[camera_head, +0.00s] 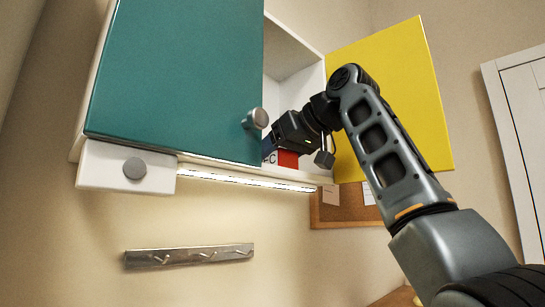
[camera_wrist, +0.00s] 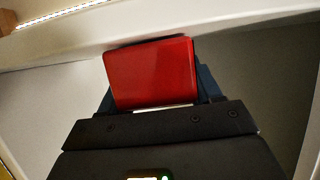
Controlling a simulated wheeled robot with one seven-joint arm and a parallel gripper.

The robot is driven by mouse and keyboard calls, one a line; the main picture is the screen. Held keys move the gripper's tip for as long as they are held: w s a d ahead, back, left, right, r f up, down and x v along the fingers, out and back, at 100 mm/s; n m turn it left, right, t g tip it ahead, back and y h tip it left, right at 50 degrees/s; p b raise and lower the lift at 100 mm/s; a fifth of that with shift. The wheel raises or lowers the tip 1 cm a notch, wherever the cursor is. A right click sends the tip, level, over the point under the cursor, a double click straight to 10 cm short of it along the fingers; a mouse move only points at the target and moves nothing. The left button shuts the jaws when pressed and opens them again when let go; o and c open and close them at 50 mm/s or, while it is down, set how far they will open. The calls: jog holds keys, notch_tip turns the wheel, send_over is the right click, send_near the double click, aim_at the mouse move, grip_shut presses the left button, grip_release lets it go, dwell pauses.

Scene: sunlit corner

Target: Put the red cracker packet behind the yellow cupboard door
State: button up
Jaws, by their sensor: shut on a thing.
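The yellow cupboard door (camera_head: 405,90) stands swung open to the right, and the white compartment (camera_head: 292,55) beside it shows. My gripper (camera_head: 270,146) reaches into the lower part of this compartment. It is shut on the red cracker packet (camera_head: 288,159), which shows only partly behind my gripper in the head view. In the wrist view the red packet (camera_wrist: 150,75) sits between the dark blue fingers of my gripper (camera_wrist: 155,90), near a pale cupboard edge. I cannot tell whether the packet touches the compartment floor.
The teal door (camera_head: 180,75) with a round knob (camera_head: 258,118) covers the left side, close to my gripper. A lit strip (camera_head: 245,181) runs under the cupboard. Below are a hook rail (camera_head: 190,255) and a cork board (camera_head: 342,212). A white door (camera_head: 522,120) is at right.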

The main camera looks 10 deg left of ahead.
jog(key=shift+f, duration=0.1)
jog(key=o, duration=1.2)
jog(key=shift+c, duration=0.2)
jog(key=b+v, duration=0.2)
jog(key=v, duration=1)
jog(key=shift+w, duration=0.1)
